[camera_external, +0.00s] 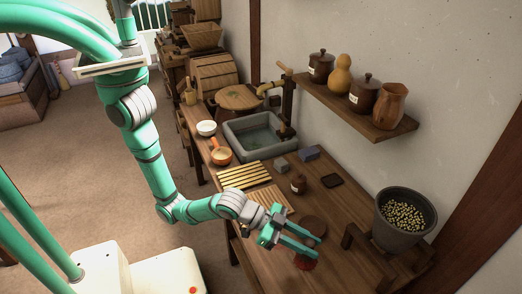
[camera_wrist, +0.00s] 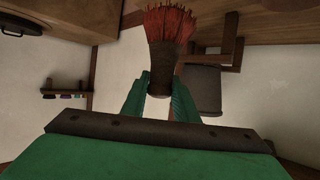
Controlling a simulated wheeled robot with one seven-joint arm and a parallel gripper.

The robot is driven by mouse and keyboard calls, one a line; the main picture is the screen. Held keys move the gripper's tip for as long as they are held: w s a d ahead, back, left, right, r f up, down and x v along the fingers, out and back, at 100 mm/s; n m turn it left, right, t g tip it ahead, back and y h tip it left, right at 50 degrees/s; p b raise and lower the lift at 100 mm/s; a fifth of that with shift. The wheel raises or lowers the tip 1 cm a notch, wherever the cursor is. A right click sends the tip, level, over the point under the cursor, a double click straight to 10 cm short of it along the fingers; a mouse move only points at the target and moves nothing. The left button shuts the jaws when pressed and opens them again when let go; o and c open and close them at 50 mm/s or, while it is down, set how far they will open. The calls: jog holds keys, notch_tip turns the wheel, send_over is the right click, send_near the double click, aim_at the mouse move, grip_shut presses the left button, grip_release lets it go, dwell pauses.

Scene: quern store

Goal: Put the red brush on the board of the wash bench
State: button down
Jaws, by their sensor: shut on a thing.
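The red brush has red bristles (camera_wrist: 165,22) and a dark brown handle (camera_wrist: 163,58). It is between the two green fingers of my gripper (camera_wrist: 159,88) in the wrist view, with its bristles beyond the fingertips. In the external view my gripper (camera_external: 316,248) is over the near right part of the wash bench (camera_external: 335,205), shut on the brush; a red part of the brush (camera_external: 305,263) shows below the fingers.
A grey bucket of pale pieces (camera_external: 405,215) stands right of my gripper beside a wooden stand (camera_external: 357,238). A brown jar (camera_external: 298,184), grey block (camera_external: 281,166) and dark coaster (camera_external: 331,181) are farther back. A stone sink (camera_external: 262,137) and wall shelf (camera_external: 350,105) lie beyond.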

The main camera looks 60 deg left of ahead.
jog(key=w+a+r+n+t+y, duration=0.1)
jog(key=w+a+n+t+y, duration=0.15)
jog(key=w+a, duration=0.75)
jog(key=w+a+r+n+t+y, duration=0.1)
jog(key=w+a+n+y, duration=0.35)
jog(key=a, duration=1.05)
jog(key=w+a+r+n+y, duration=0.1)
jog(key=w+a+n+y, duration=0.1)
jog(key=a, duration=1.1)
jog(key=w+a+n+y, duration=0.1)
jog(key=w+a+y, duration=0.1)
jog(key=a, duration=1.1)
jog(key=s+a+r+n+g+y, duration=0.1)
jog(key=s+a+n+y, duration=0.3)
jog(key=a, duration=0.8)
jog(key=s+a+n+g+y, duration=0.15)
jog(key=s+a, duration=0.45)
jog(key=a, duration=0.7)
jog(key=s+a+n+g+y, duration=0.5)
jog(key=s+a+n+g, duration=0.15)
jog(key=s+a, duration=1.25)
jog(key=w+a+f, duration=0.2)
jog(key=a+f, duration=0.2)
jog(key=f, duration=0.3)
jog(key=w+a+f+t, duration=0.1)
jog(key=w+a+f, duration=0.2)
jog(key=a+f, duration=0.2)
jog(key=shift+w+a+f, duration=0.2)
jog(key=shift+a+f, duration=0.1)
jog(key=shift+f, duration=0.6)
